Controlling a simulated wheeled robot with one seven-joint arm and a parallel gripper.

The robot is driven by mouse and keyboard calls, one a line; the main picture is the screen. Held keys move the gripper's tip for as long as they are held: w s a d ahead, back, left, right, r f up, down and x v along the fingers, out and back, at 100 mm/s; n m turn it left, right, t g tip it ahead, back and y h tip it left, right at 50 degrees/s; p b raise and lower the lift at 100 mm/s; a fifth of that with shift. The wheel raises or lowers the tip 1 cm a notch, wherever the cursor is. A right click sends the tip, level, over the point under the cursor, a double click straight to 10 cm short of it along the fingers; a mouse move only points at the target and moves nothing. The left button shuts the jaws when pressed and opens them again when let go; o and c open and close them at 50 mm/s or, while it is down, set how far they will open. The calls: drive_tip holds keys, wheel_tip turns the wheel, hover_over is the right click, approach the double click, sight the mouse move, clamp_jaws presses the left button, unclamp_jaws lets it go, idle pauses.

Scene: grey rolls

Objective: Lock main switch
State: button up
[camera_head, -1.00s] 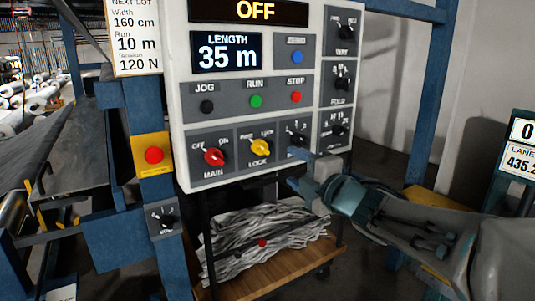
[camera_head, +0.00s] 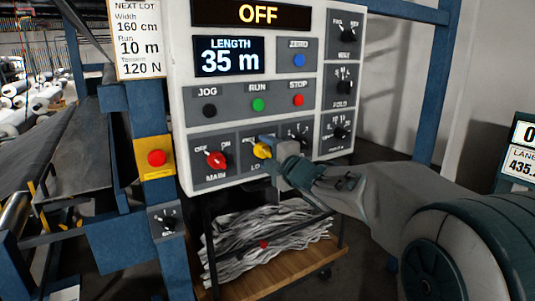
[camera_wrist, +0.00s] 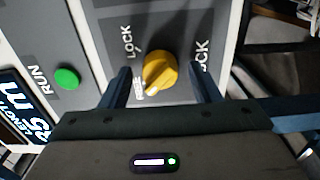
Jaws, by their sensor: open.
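The yellow LOCK knob (camera_head: 262,151) is on the lower row of the white control panel (camera_head: 184,130), partly hidden by my gripper (camera_head: 275,149) in the head view. In the wrist view the knob (camera_wrist: 160,73) sits between the two fingers of my gripper (camera_wrist: 159,78), which is open with a gap on each side. The knob's white mark points toward the small label at lower left, away from the LOCK label. The red MAIN switch (camera_head: 216,160) is left of the LOCK knob and points toward OFF. The display (camera_head: 252,14) reads OFF.
Another black selector (camera_head: 297,137) is close right of my gripper. JOG, RUN (camera_head: 258,104) and STOP buttons lie above. A red push button (camera_head: 157,157) on a yellow plate is left of the panel. A cart (camera_head: 270,282) with grey material stands below.

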drive_tip(key=c, duration=1)
drive_tip(key=shift+m, duration=0.3)
drive_tip(key=m+p, duration=0.1)
drive_tip(key=m, duration=0.2)
drive_tip(key=shift+m, duration=0.3)
drive_tip(key=m+p, duration=0.1)
drive_tip(key=m, duration=0.3)
drive_tip(key=shift+m+p, duration=0.3)
drive_tip(key=shift+p, duration=0.1)
drive_tip(key=m+p, duration=0.2)
drive_tip(key=m, duration=0.2)
drive_tip(key=shift+m, duration=0.3)
drive_tip(key=shift+m+p, duration=1)
drive_tip(key=shift+m, duration=1.2)
